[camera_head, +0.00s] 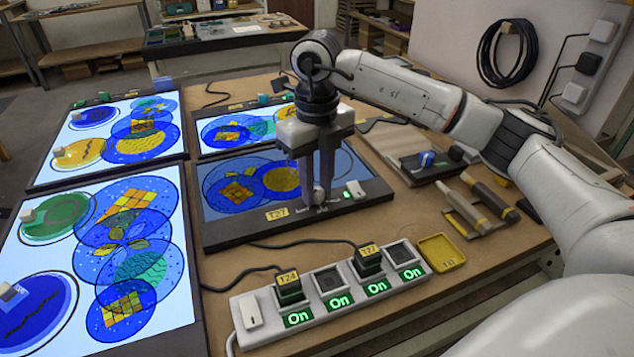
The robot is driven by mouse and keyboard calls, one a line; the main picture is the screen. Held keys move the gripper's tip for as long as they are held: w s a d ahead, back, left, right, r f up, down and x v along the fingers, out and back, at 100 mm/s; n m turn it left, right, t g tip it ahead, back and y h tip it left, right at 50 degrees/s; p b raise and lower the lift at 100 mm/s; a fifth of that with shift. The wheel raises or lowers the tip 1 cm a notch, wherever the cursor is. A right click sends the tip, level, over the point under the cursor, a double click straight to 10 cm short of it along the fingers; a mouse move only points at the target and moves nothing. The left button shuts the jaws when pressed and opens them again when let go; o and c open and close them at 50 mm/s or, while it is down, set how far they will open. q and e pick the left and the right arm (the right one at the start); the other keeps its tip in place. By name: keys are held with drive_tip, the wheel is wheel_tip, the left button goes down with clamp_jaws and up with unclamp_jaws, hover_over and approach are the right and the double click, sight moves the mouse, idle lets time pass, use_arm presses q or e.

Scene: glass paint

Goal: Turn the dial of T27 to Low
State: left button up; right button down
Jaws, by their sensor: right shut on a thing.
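T27 is a light panel (222,229) with a dark frame in the middle of the bench, marked by a yellow T27 label (277,213) on its front edge. Its glowing surface looks dimmer than the other panels and carries blue and yellow painted glass. My right gripper (319,196) points down at T27's front edge, shut on the small dial (319,195) there. The fingers hide much of the dial, and its setting is too small to read. A white switch (355,189) sits just right of the gripper. My left gripper is not in view.
A power strip (335,291) with several green "On" signs lies in front, with plugs tagged T24 and T27. Brighter panels (190,270) lie left and behind. A yellow tray (441,252) and tools (475,203) lie to the right.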

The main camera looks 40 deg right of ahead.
sight(317, 190)
drive_tip(key=shift+w+r+m, duration=0.1)
drive_tip(key=shift+m, duration=0.3)
drive_tip(key=c, duration=1.5)
unclamp_jaws()
drive_tip(key=shift+r+p, duration=0.35)
drive_tip(key=shift+r, duration=4.75)
